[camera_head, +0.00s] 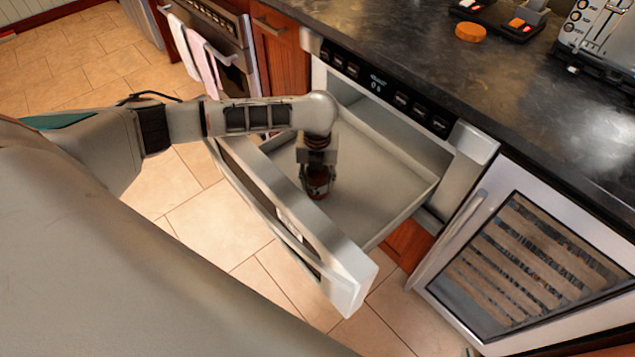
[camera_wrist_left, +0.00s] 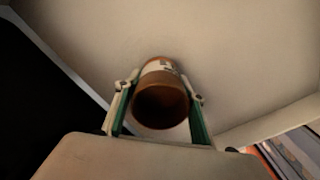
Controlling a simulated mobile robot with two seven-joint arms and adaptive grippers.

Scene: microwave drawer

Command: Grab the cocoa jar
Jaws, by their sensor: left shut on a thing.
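The cocoa jar (camera_head: 317,187) is a small brown-red jar with a pale label. It is in the open microwave drawer (camera_head: 385,205), near the drawer's front wall. My left gripper (camera_head: 317,172) reaches down into the drawer from above and is shut on the jar. In the left wrist view, the jar's round brown top (camera_wrist_left: 160,106) sits between the two green-lined fingers, and its label shows beyond. I cannot tell if the jar's base touches the drawer floor. My right gripper is not in view.
The drawer front (camera_head: 290,225) stands out over the tiled floor. The dark counter (camera_head: 400,45) above holds an orange round object (camera_head: 469,32), a black tray and a toaster (camera_head: 600,35). A wine cooler (camera_head: 530,260) is at right and an oven with towels at upper left.

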